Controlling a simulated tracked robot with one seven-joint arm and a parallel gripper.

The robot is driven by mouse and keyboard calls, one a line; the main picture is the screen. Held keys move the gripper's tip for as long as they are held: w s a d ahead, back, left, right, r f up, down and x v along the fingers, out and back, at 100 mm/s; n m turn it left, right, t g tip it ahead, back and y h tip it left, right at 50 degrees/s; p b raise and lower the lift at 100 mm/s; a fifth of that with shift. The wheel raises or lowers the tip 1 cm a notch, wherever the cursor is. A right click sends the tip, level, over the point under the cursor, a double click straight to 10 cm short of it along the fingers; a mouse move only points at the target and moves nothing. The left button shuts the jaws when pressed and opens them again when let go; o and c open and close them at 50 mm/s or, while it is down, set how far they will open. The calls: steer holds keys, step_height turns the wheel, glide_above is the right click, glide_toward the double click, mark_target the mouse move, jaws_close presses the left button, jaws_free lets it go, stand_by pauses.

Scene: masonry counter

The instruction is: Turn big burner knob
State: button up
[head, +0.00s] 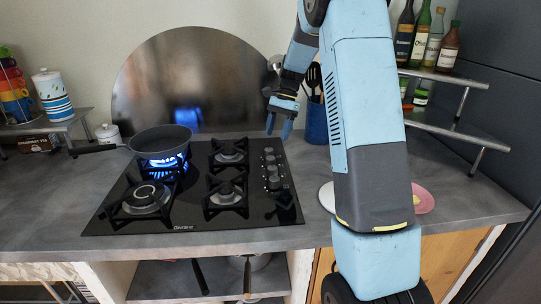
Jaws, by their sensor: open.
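The black gas hob (195,215) lies on the grey counter. Its column of small dark knobs (271,175) runs along the right side. I cannot tell from this view which knob belongs to the big burner. The large burner (146,197) is at the front left, with no visible flame. My gripper (279,127) points down above the back right corner of the hob, just above the far end of the knob column. Its fingers show a small gap with nothing between them. It appears apart from the knobs.
A dark frying pan (160,139) sits on the back left burner, with blue flame (165,160) under it. A blue utensil holder (316,122) stands right of my gripper. Bottles (431,40) stand on the right shelf. Plates (424,200) lie partly behind my arm.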

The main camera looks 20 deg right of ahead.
mark_target(271, 158)
steer(key=x, duration=0.9)
steer(key=shift+c, duration=0.2)
